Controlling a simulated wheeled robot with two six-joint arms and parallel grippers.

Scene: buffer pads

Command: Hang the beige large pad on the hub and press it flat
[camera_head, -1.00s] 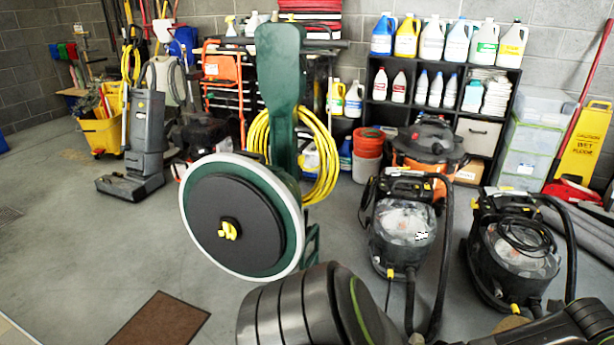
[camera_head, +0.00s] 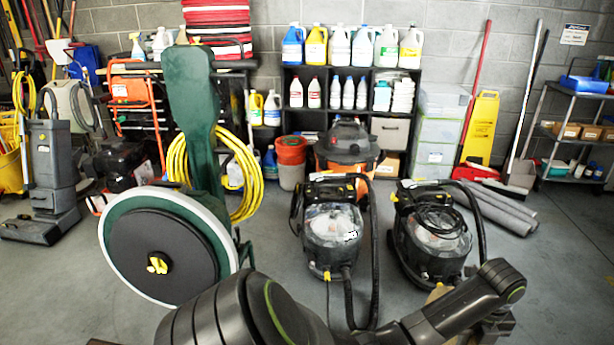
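The floor machine (camera_head: 190,110) stands tipped back at left, its round underside facing me. A white rim (camera_head: 106,255) runs around its black disc (camera_head: 190,262). The yellow hub (camera_head: 158,265) sits at the centre of the disc, with no beige pad on it. A small beige patch (camera_head: 438,293) shows behind my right arm at lower right; mostly hidden, I cannot tell if it is the pad. My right arm crosses the bottom, its fingertips out of view. My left gripper is not in view.
Two black wet vacuums (camera_head: 332,235) (camera_head: 432,235) stand on the floor right of the machine. A black shelf (camera_head: 350,125) of bottles stands at the wall. A yellow hose coil (camera_head: 247,180) hangs behind the machine. A metal rack (camera_head: 550,140) stands at right. Open floor lies at far right.

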